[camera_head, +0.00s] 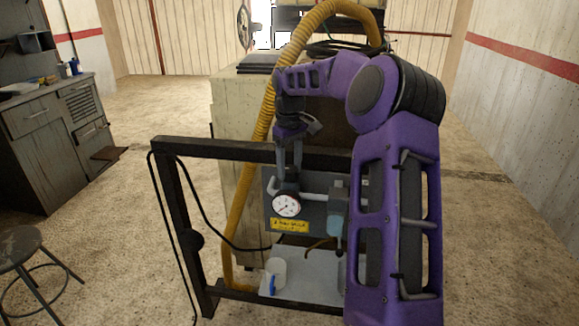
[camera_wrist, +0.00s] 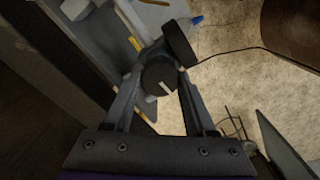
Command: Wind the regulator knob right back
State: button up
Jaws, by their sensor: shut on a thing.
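The regulator knob (camera_wrist: 159,76) is a dark round knob with a white index line on its face. It sits between the two fingers of my gripper (camera_wrist: 160,84) in the wrist view, and the fingers are shut on its sides. In the head view my gripper (camera_head: 289,166) reaches down onto the knob (camera_head: 287,187) from above. The round white pressure gauge (camera_head: 286,205) with a needle is just below the knob. In the wrist view the gauge (camera_wrist: 180,43) shows as a dark disc beside the knob.
A grey panel with a yellow label (camera_head: 289,225) hangs in the dark metal frame (camera_head: 180,215). A blue-grey bowl (camera_head: 335,225) is to the right of the gauge. A white cup (camera_head: 277,268) stands on the shelf below. A yellow hose (camera_head: 262,130) and black cable pass nearby.

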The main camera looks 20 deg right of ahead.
aim_at(289, 168)
jog(key=shift+r, duration=0.1)
jog(key=n+p, duration=0.2)
jog(key=p, duration=0.1)
jog(key=shift+r+n, duration=0.15)
jog(key=shift+n, duration=0.15)
jog(key=n+p, duration=0.1)
jog(key=n, duration=0.2)
jog(key=shift+n+p, duration=0.3)
jog(key=n, duration=0.5)
jog(key=shift+f, duration=0.25)
jog(key=n, duration=0.5)
jog(key=shift+n, duration=0.4)
jog(key=o, duration=1.4)
notch_tip(289, 168, up, 18)
jog(key=shift+f, duration=0.25)
